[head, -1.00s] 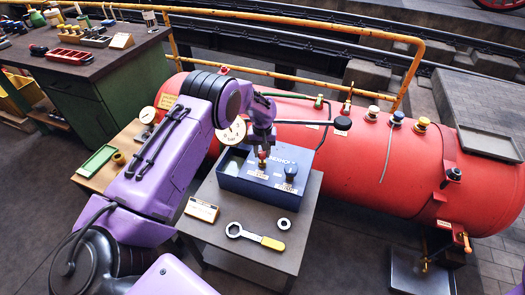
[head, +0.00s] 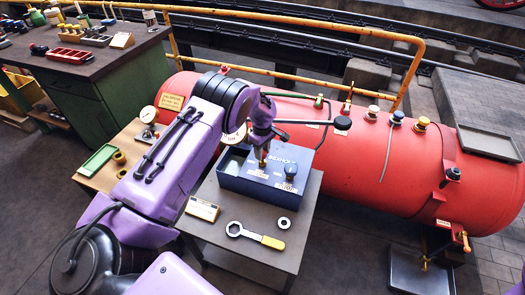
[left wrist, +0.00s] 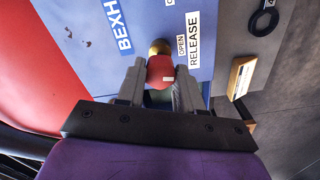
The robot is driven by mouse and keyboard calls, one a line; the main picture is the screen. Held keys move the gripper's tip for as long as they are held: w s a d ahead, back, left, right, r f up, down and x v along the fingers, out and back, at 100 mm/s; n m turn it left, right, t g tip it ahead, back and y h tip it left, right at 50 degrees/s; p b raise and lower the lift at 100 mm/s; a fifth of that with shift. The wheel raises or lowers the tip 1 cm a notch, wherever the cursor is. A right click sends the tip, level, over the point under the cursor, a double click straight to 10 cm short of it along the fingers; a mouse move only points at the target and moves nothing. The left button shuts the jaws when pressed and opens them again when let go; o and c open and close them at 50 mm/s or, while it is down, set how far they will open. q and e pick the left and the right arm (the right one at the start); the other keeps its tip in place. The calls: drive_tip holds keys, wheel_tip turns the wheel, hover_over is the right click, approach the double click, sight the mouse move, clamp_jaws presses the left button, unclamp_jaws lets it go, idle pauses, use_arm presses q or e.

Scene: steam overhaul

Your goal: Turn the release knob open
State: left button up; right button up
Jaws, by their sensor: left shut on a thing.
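The release knob, red with a small white mark and a brass part, shows between my fingers in the left wrist view (left wrist: 161,72). It sits on the blue box (head: 232,181) on the small grey table. A white label reading OPEN and RELEASE (left wrist: 193,40) lies beside it. My left gripper (left wrist: 160,75) is shut on the knob, one finger on each side. My right gripper is not in view.
A dark blue knob (head: 291,170) stands on the same box, right of my gripper. A ring spanner (head: 255,236), a small ring (head: 284,223) and a label block (head: 202,208) lie on the table in front. The red tank (head: 350,160) is close behind.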

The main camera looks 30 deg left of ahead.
use_arm(q)
drive_tip(key=shift+n, duration=1.1)
drive_tip(key=o, duration=1)
drive_tip(key=shift+o, duration=0.2)
wheel_tip(320, 180, up, 11)
drive_tip(key=b, duration=0.1)
drive_tip(key=shift+f, duration=0.2)
